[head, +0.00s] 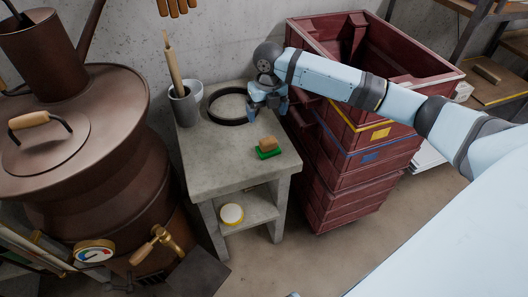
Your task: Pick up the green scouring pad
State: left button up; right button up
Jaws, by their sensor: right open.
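The green scouring pad (268,154) lies flat near the front right of the small concrete table (222,172). A tan block (268,143) sits on top of it or is part of it; I cannot tell which. My right gripper (270,109) hangs over the back right of the table, behind the pad and apart from it. It is open, with nothing seen between its fingers. My left gripper is out of view.
A dark ring (211,107) lies by my right gripper. A grey cup (184,106) holding a wooden-handled tool stands at the back left. Stacked red crates (345,172) border the table's right side. A large brown vessel (85,160) stands left.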

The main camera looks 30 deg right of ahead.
aim_at(269, 140)
jog(key=shift+n, duration=0.3)
jog(key=f, duration=1.3)
jog(key=shift+d, duration=0.4)
jog(key=c, duration=1.1)
jog(key=shift+r, duration=0.15)
notch_tip(269, 140, up, 20)
jog(key=shift+f, duration=0.1)
